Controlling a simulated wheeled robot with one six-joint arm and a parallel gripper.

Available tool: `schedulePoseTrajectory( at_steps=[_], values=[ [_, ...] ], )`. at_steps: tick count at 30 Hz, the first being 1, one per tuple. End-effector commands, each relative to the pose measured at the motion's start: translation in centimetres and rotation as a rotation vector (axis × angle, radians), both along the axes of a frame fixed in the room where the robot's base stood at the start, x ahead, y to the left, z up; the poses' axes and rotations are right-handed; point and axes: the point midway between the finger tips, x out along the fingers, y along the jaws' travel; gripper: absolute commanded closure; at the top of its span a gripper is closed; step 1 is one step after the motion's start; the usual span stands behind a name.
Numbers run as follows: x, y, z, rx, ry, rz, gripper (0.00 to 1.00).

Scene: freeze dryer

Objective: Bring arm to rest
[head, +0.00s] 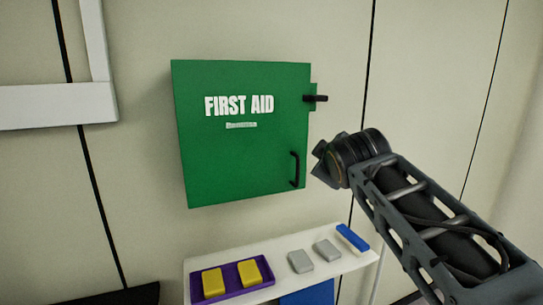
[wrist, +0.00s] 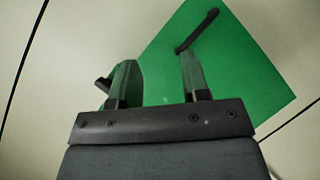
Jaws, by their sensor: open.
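My gripper (wrist: 155,85) shows in the wrist view with its two fingers apart and nothing between them. In the head view my arm comes in from the lower right, and its end (head: 325,165) is just right of a green first aid cabinet (head: 235,160). The cabinet hangs on the wall with its door shut or nearly shut. A black handle (head: 294,169) is on the door's lower right, and a dark latch (head: 315,98) sticks out at its upper right edge. In the wrist view the green cabinet (wrist: 245,80) and its handle (wrist: 198,30) lie beyond the fingers.
A white shelf (head: 228,261) stands below the cabinet. It holds a purple tray (head: 228,287) with two yellow blocks (head: 212,281), two grey blocks (head: 300,261) and a blue block (head: 352,237). A white frame (head: 60,105) is on the wall at left. The wall right of the cabinet is bare.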

Motion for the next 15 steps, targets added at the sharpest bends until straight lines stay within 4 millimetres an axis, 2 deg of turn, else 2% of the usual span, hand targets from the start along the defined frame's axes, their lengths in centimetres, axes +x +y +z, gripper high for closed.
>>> schedulePoseTrajectory(
  at_steps=[1, 6, 9, 12, 15],
  values=[
    [-0.8, -0.1, -4.1, 0.111, 0.100, -0.050, 0.57],
    [-5.4, -0.4, -15.9, 0.438, 0.397, -0.271, 0.57],
    [-8.9, -0.4, -21.4, 0.567, 0.539, -0.403, 0.57],
    [-12.1, -0.4, -25.7, 0.650, 0.650, -0.514, 0.57],
    [-14.8, -0.4, -28.7, 0.694, 0.729, -0.585, 0.57]
  ],
)
